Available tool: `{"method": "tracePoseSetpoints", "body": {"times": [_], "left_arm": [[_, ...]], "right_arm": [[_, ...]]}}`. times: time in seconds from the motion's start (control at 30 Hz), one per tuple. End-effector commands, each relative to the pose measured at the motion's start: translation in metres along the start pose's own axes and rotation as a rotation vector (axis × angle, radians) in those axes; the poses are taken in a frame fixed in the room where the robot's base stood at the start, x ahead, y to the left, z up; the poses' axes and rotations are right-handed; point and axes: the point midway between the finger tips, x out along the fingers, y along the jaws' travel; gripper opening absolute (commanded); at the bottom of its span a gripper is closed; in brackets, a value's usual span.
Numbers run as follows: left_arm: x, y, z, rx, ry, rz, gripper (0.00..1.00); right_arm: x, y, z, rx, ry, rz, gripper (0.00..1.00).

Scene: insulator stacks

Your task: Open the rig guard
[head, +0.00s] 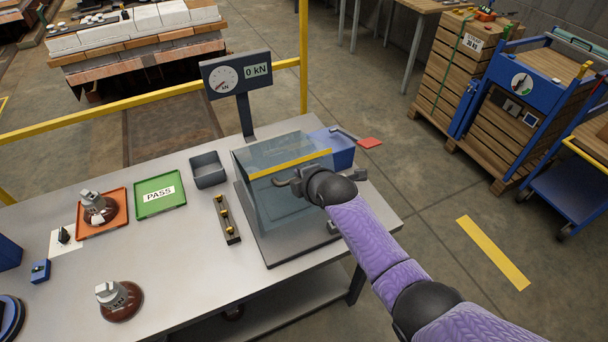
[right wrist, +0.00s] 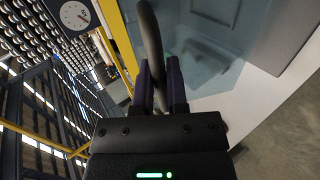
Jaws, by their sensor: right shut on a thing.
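The rig guard (head: 262,158) is a clear bluish box with a yellow stripe along its upper part. It stands over a grey base plate (head: 284,249) on the right of the bench, and it looks lowered. My right gripper (head: 287,183) is at the guard's front right, by the stripe. In the right wrist view, its two dark fingers (right wrist: 161,88) are shut on a curved dark handle (right wrist: 151,35), with the guard's clear panel (right wrist: 205,50) behind. My left gripper is not in view.
A gauge post (head: 238,82) reading 0 kN stands behind the guard. A blue bin (head: 338,153) is close at its right. A grey bin (head: 208,169), a narrow block with brass pins (head: 227,219), a green PASS tray (head: 160,195) and an orange tray (head: 117,229) with an insulator lie left.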

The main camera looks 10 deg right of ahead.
Motion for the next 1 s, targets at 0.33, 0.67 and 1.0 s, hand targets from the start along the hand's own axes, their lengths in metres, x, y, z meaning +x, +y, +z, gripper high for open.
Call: {"method": "tracePoseSetpoints", "body": {"times": [0.33, 0.67, 1.0], "left_arm": [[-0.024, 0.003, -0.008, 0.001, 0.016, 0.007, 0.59], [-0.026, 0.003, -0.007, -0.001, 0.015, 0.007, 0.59], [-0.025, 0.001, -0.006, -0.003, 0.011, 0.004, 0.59]], "right_arm": [[-0.009, 0.037, 0.000, 0.000, 0.001, -0.060, 0.00], [-0.009, 0.044, 0.000, 0.000, 0.002, -0.058, 0.00], [-0.009, 0.044, -0.001, 0.000, 0.003, -0.058, 0.34]]}}
